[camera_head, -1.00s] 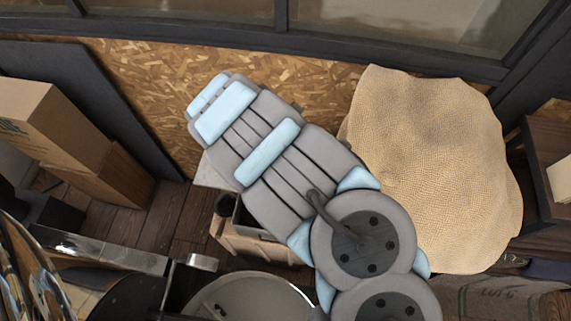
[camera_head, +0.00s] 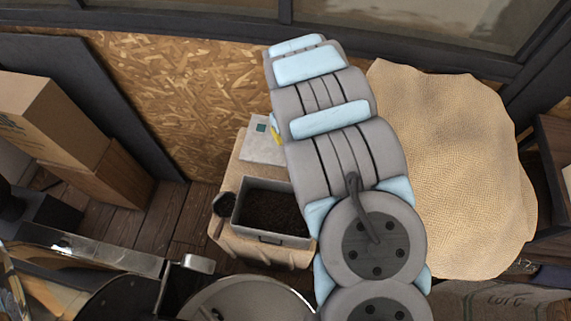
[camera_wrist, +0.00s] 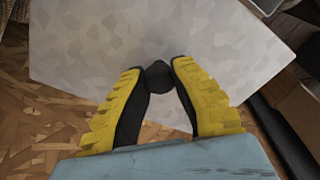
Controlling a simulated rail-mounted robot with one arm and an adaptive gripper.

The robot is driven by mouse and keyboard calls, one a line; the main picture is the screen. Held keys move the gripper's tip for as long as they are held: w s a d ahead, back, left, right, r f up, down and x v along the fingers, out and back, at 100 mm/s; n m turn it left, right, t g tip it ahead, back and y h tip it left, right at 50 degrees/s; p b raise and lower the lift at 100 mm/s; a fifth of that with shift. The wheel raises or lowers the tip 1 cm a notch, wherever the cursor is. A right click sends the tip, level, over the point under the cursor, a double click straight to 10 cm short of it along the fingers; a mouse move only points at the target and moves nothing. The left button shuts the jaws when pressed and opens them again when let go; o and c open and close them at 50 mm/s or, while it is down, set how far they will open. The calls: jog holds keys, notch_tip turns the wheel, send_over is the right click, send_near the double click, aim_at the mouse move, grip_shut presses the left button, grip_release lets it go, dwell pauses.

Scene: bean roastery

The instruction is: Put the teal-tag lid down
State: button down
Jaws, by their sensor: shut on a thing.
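The teal-tag lid is a pale grey mottled slab with a small teal square. In the head view, part of the lid (camera_head: 261,150) shows left of my arm, over the back of a wooden stand. It fills much of the wrist view, where the lid (camera_wrist: 90,50) has a black knob (camera_wrist: 158,77). My gripper (camera_wrist: 159,72) is shut on this knob from both sides with its yellow-backed fingers. In the head view, my arm hides most of the gripper and part of the lid. I cannot tell whether the lid touches the stand.
On the wooden stand (camera_head: 228,245), an open grey bin (camera_head: 271,240) holds dark granular material. A black round object (camera_head: 224,204) is left of it. A large tan sack (camera_head: 450,170) stands to the right. Cardboard boxes (camera_head: 50,120) are at the left, with a chipboard wall (camera_head: 190,90) behind.

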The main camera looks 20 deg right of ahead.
jog(key=shift+d+f+b, duration=0.15)
jog(key=shift+f+b, duration=2.65)
jog(key=shift+w, duration=0.1)
notch_tip(320, 180, down, 9)
jog(key=shift+r+p, duration=0.2)
jog(key=shift+p, duration=0.15)
jog(key=shift+f, duration=0.75)
jog(key=shift+f+p, duration=0.35)
jog(key=shift+f, duration=0.8)
jog(key=shift+f, duration=0.2)
jog(key=c, duration=1)
grip_release()
jog(key=shift+c, duration=0.2)
